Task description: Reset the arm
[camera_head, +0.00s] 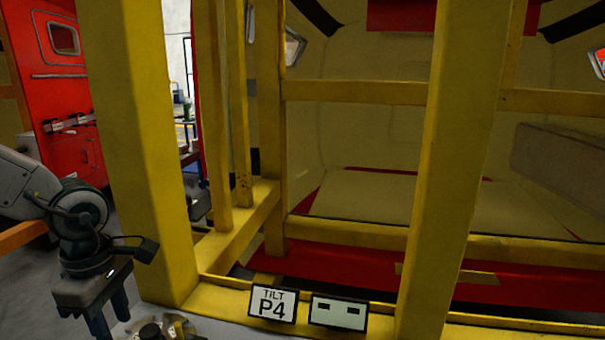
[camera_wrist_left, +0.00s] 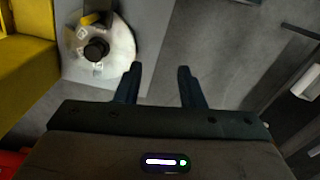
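My left arm comes in from the left in the head view, bent downward beside a yellow post. My left gripper (camera_head: 112,325) points down at the lower left, and its fingertips are cut off by the picture's bottom edge. In the left wrist view the two dark fingers of my left gripper (camera_wrist_left: 159,72) stand apart with only grey floor between them. The gripper is open and empty. My right arm and gripper are not in view.
A yellow frame (camera_head: 151,150) with thick posts stands close ahead. A round metallic part with a dark knob (camera_wrist_left: 96,49) lies left of the fingers. A red machine (camera_head: 65,90) stands behind.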

